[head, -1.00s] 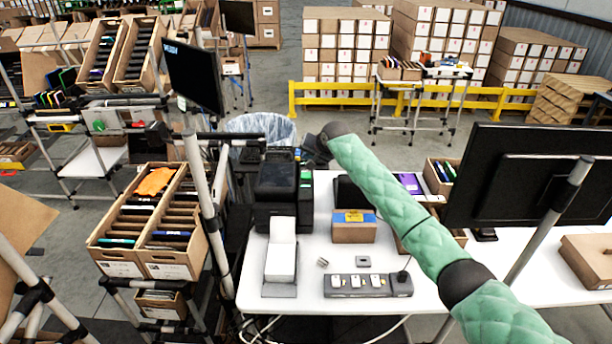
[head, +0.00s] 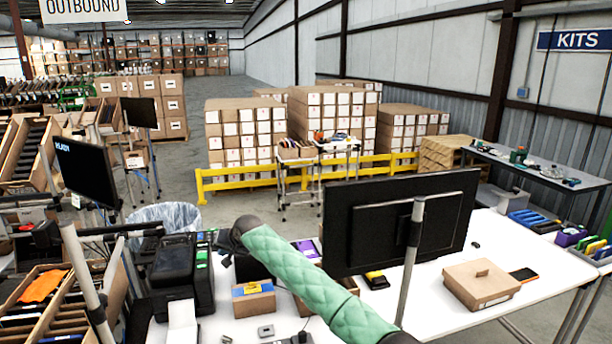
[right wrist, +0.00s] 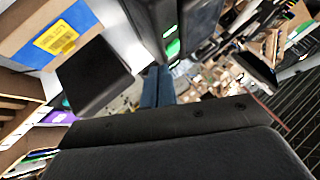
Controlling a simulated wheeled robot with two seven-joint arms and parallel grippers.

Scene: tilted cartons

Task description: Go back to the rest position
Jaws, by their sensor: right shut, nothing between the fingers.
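My right arm, in a green quilted sleeve, reaches in the head view from the bottom edge up and left over the white table. Its dark right gripper (head: 228,242) is above the table near the black printer (head: 182,268). In the right wrist view the fingers (right wrist: 158,86) are together with nothing between them. My left gripper is in neither view.
A small carton with blue tape (head: 254,298) stands below my right arm; it also shows in the right wrist view (right wrist: 45,35). A large black monitor (head: 345,225) stands right of the arm. A lidded carton (head: 482,285) lies farther right.

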